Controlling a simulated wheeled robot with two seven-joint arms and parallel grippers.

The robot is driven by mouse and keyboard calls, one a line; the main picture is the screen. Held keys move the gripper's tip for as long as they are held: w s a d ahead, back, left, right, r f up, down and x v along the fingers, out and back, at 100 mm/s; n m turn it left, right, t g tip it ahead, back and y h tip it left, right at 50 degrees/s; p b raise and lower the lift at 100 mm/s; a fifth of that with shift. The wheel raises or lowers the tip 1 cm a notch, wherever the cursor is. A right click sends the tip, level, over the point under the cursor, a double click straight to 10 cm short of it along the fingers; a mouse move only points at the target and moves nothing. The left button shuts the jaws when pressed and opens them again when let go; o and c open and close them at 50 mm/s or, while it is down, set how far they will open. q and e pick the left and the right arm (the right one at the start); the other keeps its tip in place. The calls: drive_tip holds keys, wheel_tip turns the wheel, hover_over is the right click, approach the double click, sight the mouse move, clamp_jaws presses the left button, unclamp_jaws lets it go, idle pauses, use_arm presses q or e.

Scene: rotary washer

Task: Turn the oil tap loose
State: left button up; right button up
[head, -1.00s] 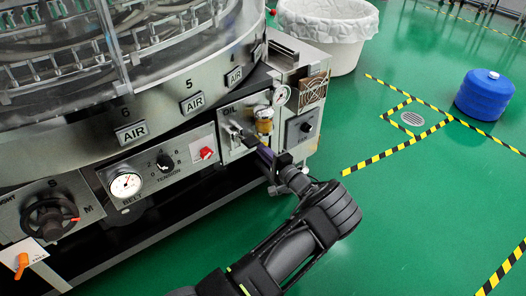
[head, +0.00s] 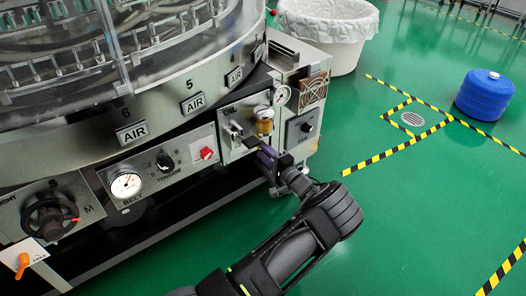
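The oil panel (head: 226,148) is a metal plate on the front of the washer, below the AIR 4 plate. The oil tap (head: 235,128) looks like a small pale metal fitting on this panel, left of an amber oil cup (head: 264,122). My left gripper (head: 252,143) is right up at the panel, just below and right of the tap. Its dark fingertips are small and partly merge with the fittings, so I cannot tell their opening or whether they touch the tap. My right gripper is not in view.
A pressure gauge (head: 281,96) sits above right of the cup. A grey knob box (head: 302,127) stands close right of my gripper. A red switch (head: 206,153) is to the left. The green floor (head: 400,220) in front is clear; a white bin (head: 335,50) stands behind.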

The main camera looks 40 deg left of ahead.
use_arm(q)
drive_tip(key=p+v, duration=0.2)
drive_tip(key=v, duration=0.5)
drive_tip(key=shift+d, duration=0.2)
